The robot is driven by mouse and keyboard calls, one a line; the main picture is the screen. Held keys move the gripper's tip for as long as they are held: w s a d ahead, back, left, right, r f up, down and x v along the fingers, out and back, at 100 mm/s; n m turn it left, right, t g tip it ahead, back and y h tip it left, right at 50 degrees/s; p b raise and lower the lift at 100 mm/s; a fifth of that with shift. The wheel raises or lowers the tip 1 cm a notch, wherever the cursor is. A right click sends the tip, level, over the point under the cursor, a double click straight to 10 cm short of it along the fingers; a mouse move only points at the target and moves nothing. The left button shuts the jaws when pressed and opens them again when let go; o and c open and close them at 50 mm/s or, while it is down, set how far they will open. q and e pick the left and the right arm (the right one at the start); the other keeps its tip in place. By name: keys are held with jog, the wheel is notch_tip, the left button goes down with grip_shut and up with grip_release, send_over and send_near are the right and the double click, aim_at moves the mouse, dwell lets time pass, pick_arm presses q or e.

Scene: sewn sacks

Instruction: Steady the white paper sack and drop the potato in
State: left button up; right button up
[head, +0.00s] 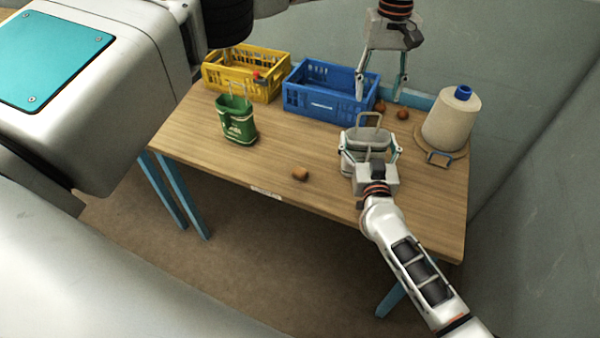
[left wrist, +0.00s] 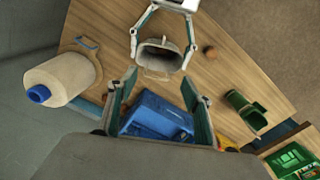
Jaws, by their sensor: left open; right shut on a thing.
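The white paper sack (head: 356,141) stands open at the table's right front, with a loop handle above its mouth. It also shows in the left wrist view (left wrist: 160,56). My right gripper (head: 370,147) is shut on the sack, one finger on each side. My left gripper (head: 381,88) is open and empty, above the table behind the sack; its fingers also show in the left wrist view (left wrist: 162,98). One brown potato (head: 300,174) lies near the front edge, left of the sack. Two similar brown lumps, one at the right (head: 403,114) and one beside it (head: 380,106), lie behind the sack.
A blue crate (head: 325,105) and a yellow crate (head: 240,88) stand at the back. A green sack (head: 237,122) stands at the left. A large thread cone (head: 452,120) with a blue top stands at the right, by a flat handled board (head: 440,158). The front middle is mostly clear.

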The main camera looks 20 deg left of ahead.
pick_arm(q)
jog(key=s+a+f+n, duration=0.3)
jog(key=a+f+n, duration=0.55)
jog(key=n, duration=2.35)
send_over(300, 169)
notch_tip(300, 169, down, 7)
jog(key=shift+s+f, duration=0.1)
jog(key=shift+f, duration=4.9)
jog(key=c, duration=0.9)
notch_tip(300, 169, up, 10)
